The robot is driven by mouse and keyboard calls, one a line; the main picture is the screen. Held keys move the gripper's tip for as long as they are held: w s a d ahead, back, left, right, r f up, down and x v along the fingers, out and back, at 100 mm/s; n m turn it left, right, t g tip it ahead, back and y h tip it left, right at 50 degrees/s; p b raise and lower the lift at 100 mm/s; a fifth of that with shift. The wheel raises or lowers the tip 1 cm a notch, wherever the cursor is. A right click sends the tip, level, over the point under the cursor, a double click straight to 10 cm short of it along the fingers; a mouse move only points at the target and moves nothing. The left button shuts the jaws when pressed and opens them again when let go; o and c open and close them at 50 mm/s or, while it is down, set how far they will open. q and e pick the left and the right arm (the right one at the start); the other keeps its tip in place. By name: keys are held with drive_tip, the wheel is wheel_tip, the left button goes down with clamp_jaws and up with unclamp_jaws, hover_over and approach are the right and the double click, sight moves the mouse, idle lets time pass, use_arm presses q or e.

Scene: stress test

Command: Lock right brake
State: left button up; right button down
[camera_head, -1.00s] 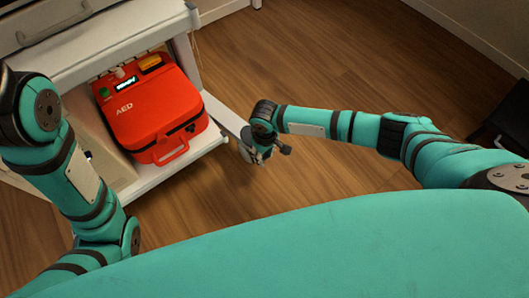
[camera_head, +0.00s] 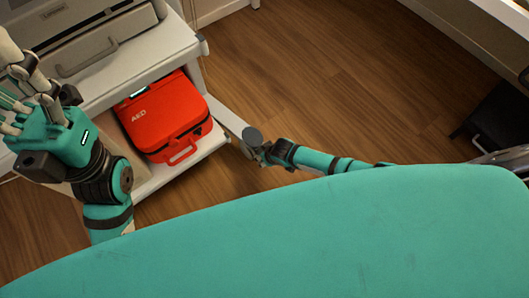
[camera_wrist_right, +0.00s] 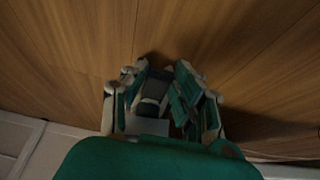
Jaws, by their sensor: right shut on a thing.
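The right brake is at the caster on the right front leg of the white cart (camera_head: 166,178). In the head view my right gripper (camera_head: 247,151) is low, at the end of that leg. In the right wrist view its two fingers (camera_wrist_right: 158,97) stand on either side of a dark block with a lighter grey end (camera_wrist_right: 152,92), which looks like the caster's brake part. The gripper is closed on it. The exact contact and the lever's position are too dark and small to tell. My left gripper (camera_head: 30,105) is raised at the left, its fingers apart and empty.
A red AED case (camera_head: 165,115) sits on the cart's lower shelf. A grey device (camera_head: 85,40) stands on the upper shelf. The wooden floor (camera_head: 330,80) right of the cart is clear. A black object (camera_head: 495,125) stands at the far right.

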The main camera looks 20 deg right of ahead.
drive_tip(key=shift+s+f+t, duration=0.2)
drive_tip(key=shift+f+t, duration=0.15)
drive_tip(key=shift+t, duration=0.05)
drive_tip(key=shift+w+f+t+y, duration=0.1)
drive_tip(key=shift+f+t+y, duration=0.05)
drive_tip(key=shift+t+y, duration=0.3)
drive_tip(key=c, duration=1)
unclamp_jaws()
drive_tip(key=shift+c, duration=0.2)
drive_tip(key=v, duration=1.2)
drive_tip(key=shift+a, duration=0.1)
